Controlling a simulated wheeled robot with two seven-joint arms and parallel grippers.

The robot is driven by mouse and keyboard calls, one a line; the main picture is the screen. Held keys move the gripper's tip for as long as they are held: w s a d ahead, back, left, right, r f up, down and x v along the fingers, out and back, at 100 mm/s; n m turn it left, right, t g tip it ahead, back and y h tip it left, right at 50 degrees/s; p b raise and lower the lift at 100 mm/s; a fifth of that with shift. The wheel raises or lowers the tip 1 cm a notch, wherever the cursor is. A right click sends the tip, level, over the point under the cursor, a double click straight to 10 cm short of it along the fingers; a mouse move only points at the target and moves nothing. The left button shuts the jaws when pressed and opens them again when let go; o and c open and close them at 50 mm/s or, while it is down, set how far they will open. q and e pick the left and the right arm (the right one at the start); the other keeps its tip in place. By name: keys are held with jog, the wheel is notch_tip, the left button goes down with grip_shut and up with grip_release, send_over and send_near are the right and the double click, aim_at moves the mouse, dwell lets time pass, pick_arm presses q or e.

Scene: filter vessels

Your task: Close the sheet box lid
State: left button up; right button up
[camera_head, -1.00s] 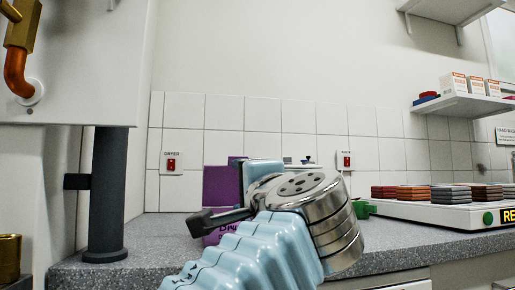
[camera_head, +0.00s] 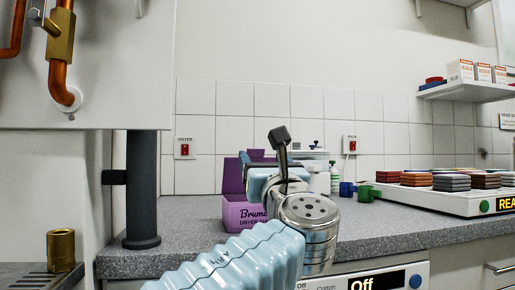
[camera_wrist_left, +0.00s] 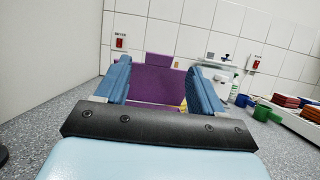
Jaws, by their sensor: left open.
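The purple sheet box (camera_head: 243,214) stands on the grey counter, partly hidden behind my left arm and gripper. Its purple lid (camera_head: 233,176) stands raised at the back, so the box is open. My left gripper (camera_head: 264,166) is in front of and above the box, overlapping its right part. In the left wrist view, the two blue fingers (camera_wrist_left: 162,84) are spread apart with nothing held between them. The purple lid (camera_wrist_left: 152,80) shows beyond and between them. I cannot tell whether a finger touches it. My right gripper is out of view.
The grey counter (camera_head: 190,238) is clear left of the box. A dark post (camera_head: 142,190) and a brass cup (camera_head: 61,248) are at left. Blue and green cups (camera_head: 366,193), a white bottle (camera_head: 334,177) and a white device with stacked plates (camera_head: 440,200) are at right.

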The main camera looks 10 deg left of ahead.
aim_at(256, 149)
pick_arm(q)
jog(key=p+x, duration=0.1)
jog(key=x, duration=0.4)
jog(key=shift+w, duration=0.15)
grip_shut()
